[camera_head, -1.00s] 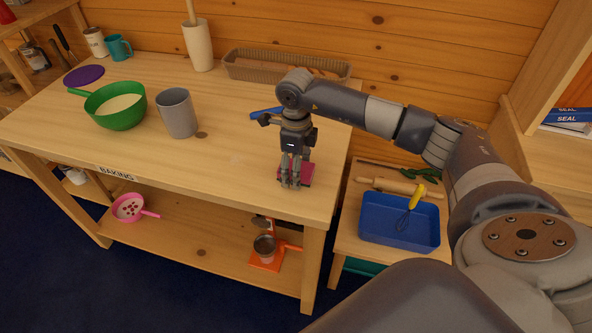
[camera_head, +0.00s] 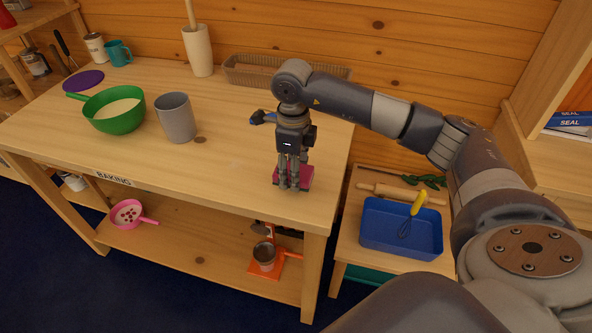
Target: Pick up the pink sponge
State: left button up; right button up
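The pink sponge (camera_head: 306,176) lies near the front right corner of the wooden table (camera_head: 228,160). My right gripper (camera_head: 289,186) points down right at it, with its fingers in front of and over the sponge and hiding part of it. Whether the fingers are closed on the sponge I cannot tell. My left gripper is not in the view.
A blue thing (camera_head: 262,117) lies behind the gripper. A grey cup (camera_head: 176,118) and a green pan (camera_head: 115,109) stand to the left. A woven basket (camera_head: 240,72) is at the back. A blue tray (camera_head: 375,240) with a whisk sits lower right.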

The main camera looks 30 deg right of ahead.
jog(key=s+a+r+b, duration=0.1)
jog(key=s+a+b, duration=0.1)
jog(key=s+a, duration=0.7)
jog(key=shift+s+a+r, duration=0.15)
jog(key=shift+a+r, duration=0.05)
